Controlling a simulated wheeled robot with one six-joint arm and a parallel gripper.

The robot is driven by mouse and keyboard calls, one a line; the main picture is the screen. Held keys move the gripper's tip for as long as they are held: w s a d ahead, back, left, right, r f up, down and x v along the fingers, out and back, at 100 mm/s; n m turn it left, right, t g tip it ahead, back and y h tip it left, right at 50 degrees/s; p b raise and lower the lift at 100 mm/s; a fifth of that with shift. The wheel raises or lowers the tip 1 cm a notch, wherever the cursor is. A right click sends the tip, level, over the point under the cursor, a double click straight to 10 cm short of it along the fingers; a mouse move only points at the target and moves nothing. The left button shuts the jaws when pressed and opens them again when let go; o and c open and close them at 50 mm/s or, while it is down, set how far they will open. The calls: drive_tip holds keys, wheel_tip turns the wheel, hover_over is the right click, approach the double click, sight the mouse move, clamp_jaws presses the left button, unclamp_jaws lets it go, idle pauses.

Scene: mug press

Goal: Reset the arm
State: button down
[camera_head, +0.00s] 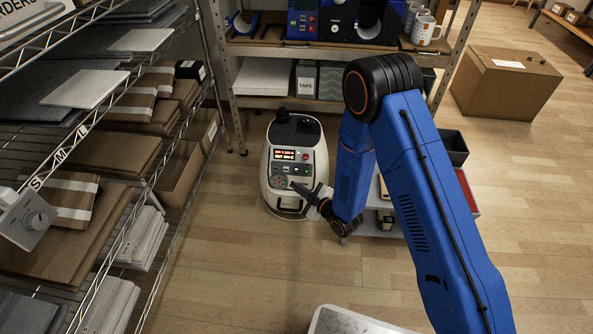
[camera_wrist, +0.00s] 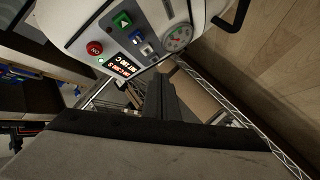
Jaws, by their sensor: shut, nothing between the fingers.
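My blue arm reaches down from the right in the head view, bent at its black elbow joint. My gripper (camera_head: 298,188) is shut and empty. Its thin dark tip lies over the lower front of a white floor machine (camera_head: 273,199) in the head view. In the wrist view, my gripper's dark fingers (camera_wrist: 166,97) are together, below the machine's panel (camera_wrist: 138,42). That panel has a red button, a green button, a lit red display and a round dial. I cannot tell whether the fingertips touch the machine.
A wire rack (camera_head: 150,195) with boxes and boards stands left. Behind the machine, a shelf (camera_head: 262,50) holds a blue press (camera_head: 305,20) and mugs (camera_head: 424,30). A low grey cart (camera_head: 376,232) is beside my arm. A cardboard box (camera_head: 506,83) stands right. Open wooden floor lies in front.

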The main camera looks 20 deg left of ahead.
drive_tip(key=w+d+r+m+t+h, duration=0.1)
drive_tip(key=w+d+r+m+h, duration=0.1)
drive_tip(key=w+d+r, duration=0.4)
drive_tip(key=w+d+r+m+t+h, duration=0.1)
drive_tip(key=w+d+r+m+h, duration=0.2)
drive_tip(key=d+r, duration=0.45)
drive_tip(key=d+r+m+h, duration=0.4)
drive_tip(key=d+r, duration=1.1)
drive_tip(key=d, duration=0.1)
drive_tip(key=s+d+r+m+g+h, duration=0.25)
drive_tip(key=s+d+r+m, duration=0.5)
drive_tip(key=s+d, duration=0.75)
drive_tip(key=s+d+r+m, duration=0.1)
drive_tip(key=s+d, duration=0.2)
drive_tip(key=s, duration=0.4)
drive_tip(key=s+d+r+m+g+h, duration=0.1)
drive_tip(key=s+d+r, duration=0.1)
drive_tip(key=s, duration=0.5)
drive_tip(key=s+d+r+m+g+h, duration=0.1)
drive_tip(key=s+d+r, duration=0.1)
drive_tip(key=s, duration=0.5)
drive_tip(key=shift+d, duration=0.9)
